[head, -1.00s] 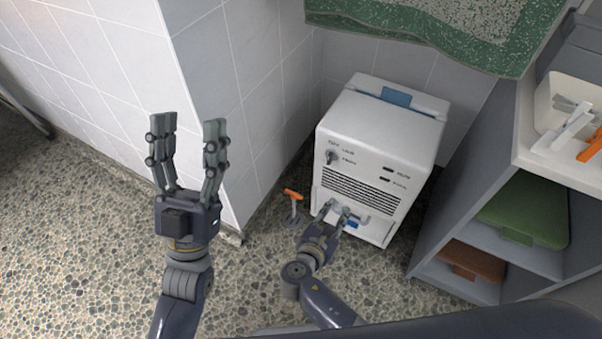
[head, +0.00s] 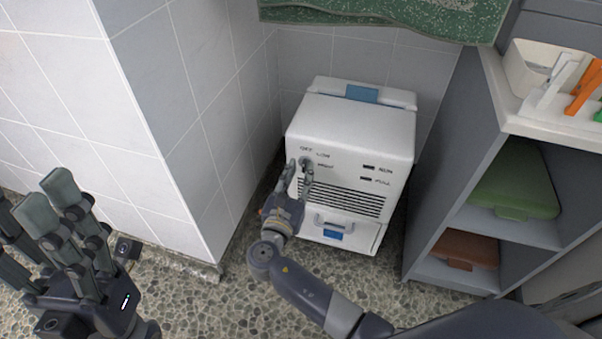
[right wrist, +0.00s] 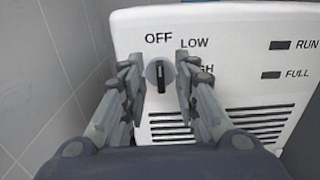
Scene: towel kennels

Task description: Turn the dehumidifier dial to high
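The white dehumidifier (head: 352,132) stands on the floor against the tiled wall. Its dial (right wrist: 160,75) is a round grey knob with a dark upright grip, at the upper left of its front. The grip lines up with OFF; LOW is printed to its right, and HIGH is partly hidden by a finger. My right gripper (head: 300,174) is at the dial, its fingers apart on either side of the knob in the right wrist view (right wrist: 160,77). I cannot tell whether they touch it. My left gripper (head: 32,212) is open and empty at the lower left, partly cut off.
A tiled wall corner (head: 180,130) juts out left of the dehumidifier. A grey shelf unit (head: 445,150) stands at right, holding a green folded item (head: 515,192), a brown one (head: 466,249) and a white bin (head: 530,70) on top. A green towel (head: 400,15) hangs above.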

